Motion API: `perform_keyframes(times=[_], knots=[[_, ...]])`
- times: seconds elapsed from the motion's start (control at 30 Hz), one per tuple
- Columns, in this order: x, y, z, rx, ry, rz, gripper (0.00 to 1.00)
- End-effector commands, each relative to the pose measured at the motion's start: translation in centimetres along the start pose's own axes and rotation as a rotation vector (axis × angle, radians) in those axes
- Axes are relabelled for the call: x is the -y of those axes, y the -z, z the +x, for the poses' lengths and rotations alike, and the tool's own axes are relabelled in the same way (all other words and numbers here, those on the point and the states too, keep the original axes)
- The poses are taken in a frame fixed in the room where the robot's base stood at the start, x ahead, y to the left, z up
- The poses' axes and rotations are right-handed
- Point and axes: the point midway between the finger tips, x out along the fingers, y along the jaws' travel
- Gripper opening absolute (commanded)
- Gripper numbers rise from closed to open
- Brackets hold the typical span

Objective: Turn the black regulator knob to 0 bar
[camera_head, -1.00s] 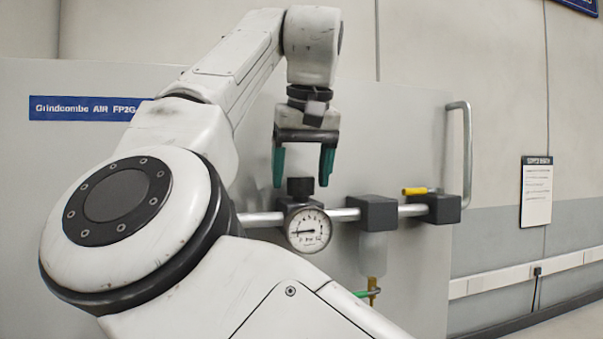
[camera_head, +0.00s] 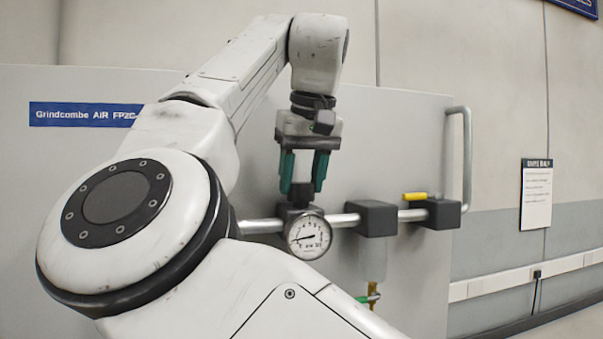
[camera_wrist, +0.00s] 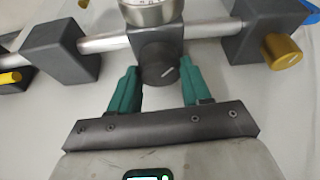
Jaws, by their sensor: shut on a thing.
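The black regulator knob (camera_head: 301,191) stands upright on top of the regulator body on the pipe. The wrist view shows its round face (camera_wrist: 158,72) with a short, pale, slanted mark. My gripper (camera_head: 304,186) comes down from above with a green finger on each side of the knob, shut on it; it also shows in the wrist view (camera_wrist: 160,76). The fingers partly hide the knob's sides in the head view. The round white pressure gauge (camera_head: 308,236) faces the head camera, its needle pointing left and slightly down. Its figures are too small to read surely.
A horizontal pipe (camera_head: 345,220) carries the regulator, a dark block with a clear bowl (camera_head: 373,260), and a dark block with a yellow lever (camera_head: 415,197). A grey panel stands behind. A bent metal handle (camera_head: 467,155) is at its right edge. A gold knob (camera_wrist: 283,51) shows in the wrist view.

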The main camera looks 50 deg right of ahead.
Motion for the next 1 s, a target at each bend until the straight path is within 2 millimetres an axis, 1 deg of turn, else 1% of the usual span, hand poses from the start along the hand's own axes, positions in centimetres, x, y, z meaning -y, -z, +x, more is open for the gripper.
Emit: perform_keyframes(times=[0.03, 0.2, 0.6, 0.8, 1.0], knots=[[-0.03, 0.1, -0.29, 0.001, 0.013, -0.025, 0.17], [-0.09, 0.15, -0.39, 0.001, 0.065, -0.148, 0.17], [-0.28, 0.22, -0.34, 0.0, 0.196, -0.462, 0.17], [-0.34, 0.22, -0.19, 0.0, 0.242, -0.577, 0.17], [-0.37, 0.19, -0.06, 0.001, 0.27, -0.648, 0.17]])
